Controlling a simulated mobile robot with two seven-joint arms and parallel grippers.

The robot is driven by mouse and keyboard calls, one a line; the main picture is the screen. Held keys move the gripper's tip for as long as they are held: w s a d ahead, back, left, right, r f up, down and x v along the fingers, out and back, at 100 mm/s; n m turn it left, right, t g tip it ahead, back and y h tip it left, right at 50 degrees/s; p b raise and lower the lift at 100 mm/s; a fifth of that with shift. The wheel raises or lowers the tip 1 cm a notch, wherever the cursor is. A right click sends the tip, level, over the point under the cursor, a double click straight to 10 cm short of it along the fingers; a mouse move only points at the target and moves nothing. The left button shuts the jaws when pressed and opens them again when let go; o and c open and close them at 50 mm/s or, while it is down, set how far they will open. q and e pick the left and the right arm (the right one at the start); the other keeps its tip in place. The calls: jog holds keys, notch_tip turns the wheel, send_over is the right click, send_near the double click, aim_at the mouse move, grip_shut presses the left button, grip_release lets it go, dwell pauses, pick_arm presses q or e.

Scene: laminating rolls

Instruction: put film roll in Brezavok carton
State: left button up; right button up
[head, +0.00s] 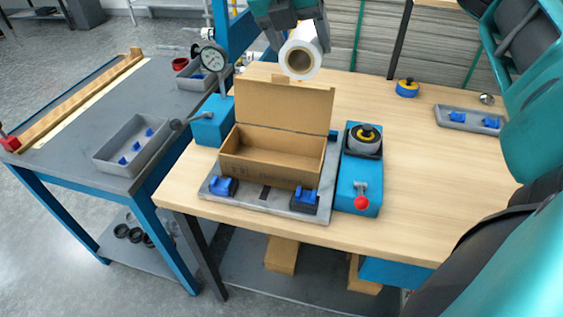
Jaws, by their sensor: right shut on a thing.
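A white film roll (300,73) with a brown core faces me end-on at the top middle of the head view. My right gripper (299,42) is shut on it, with a finger on either side. The roll is held above and behind the carton's raised flap. The brown carton (272,177) stands upright on a grey fixture plate, its top open and its lid flap standing up at the back. The visible inside looks empty. Faint print on its front is too small to read. My left gripper is not in view.
Blue clamps (305,200) sit at the plate's front corners. A grey tray (470,119) lies farther right. The table's right middle is clear.

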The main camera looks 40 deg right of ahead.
notch_tip(320, 180, down, 23)
jog(key=b, duration=0.9)
jog(key=shift+f, duration=0.4)
notch_tip(320, 180, down, 3)
jog(key=shift+f+b, duration=0.15)
jog(key=shift+b, duration=0.8)
jog(key=shift+f, duration=0.2)
jog(key=shift+r, duration=0.15)
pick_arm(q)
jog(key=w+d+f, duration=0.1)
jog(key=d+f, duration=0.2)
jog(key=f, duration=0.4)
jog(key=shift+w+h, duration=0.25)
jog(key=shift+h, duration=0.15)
pick_arm(e)
jog(key=o, duration=1.1)
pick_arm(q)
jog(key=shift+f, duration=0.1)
